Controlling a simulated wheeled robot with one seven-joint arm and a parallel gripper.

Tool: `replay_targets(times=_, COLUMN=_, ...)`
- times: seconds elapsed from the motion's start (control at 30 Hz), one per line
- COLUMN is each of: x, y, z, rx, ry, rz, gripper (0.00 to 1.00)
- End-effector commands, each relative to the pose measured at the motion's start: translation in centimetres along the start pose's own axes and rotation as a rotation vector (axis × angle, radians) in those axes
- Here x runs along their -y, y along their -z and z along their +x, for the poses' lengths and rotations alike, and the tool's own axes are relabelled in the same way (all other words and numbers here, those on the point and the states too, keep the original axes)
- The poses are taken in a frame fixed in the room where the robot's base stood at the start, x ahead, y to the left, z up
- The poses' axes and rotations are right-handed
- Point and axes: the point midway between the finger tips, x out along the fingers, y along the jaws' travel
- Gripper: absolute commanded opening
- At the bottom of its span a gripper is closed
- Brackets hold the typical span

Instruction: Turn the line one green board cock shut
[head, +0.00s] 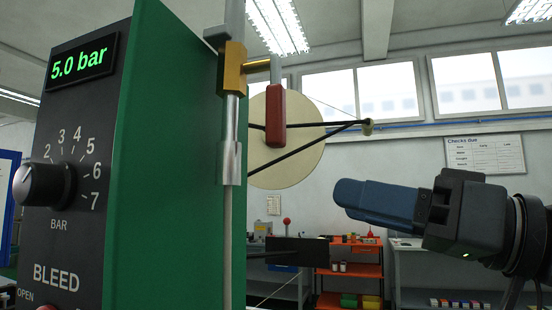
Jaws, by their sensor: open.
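The green board (180,160) stands upright at the left, seen at a steep angle. A brass cock (234,68) sits on a vertical metal pipe along the board's right edge. Its stem reaches right to a red-sleeved handle (276,118) that hangs straight down, in line with the pipe. My gripper (345,202) has blue fingers pointing left, and comes in from the right, below and to the right of the handle, apart from it. The fingers overlap in this view, so the gap between them is hidden. Nothing shows held in them.
A dark panel (110,130) with a "5.0 bar" display, a BAR knob (42,184) and a BLEED label is at the left. A cream disc (305,140) with dark arms shows behind the handle. Orange shelves (350,262) stand at the back. Open air lies between gripper and handle.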

Motion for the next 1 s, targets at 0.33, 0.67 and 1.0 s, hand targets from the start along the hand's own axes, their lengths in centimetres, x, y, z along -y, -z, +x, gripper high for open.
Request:
replay_targets(times=0.33, x=7.7, y=6.0, z=0.6, rx=0.213, ry=0.163, rz=-0.228, gripper=0.45)
replay_targets(times=0.67, x=9.1, y=6.1, z=2.3, rx=0.253, ry=0.183, rz=-0.262, gripper=0.45)
replay_targets(times=1.0, x=9.7, y=4.8, z=6.9, rx=0.252, ry=0.182, rz=-0.26, gripper=0.45)
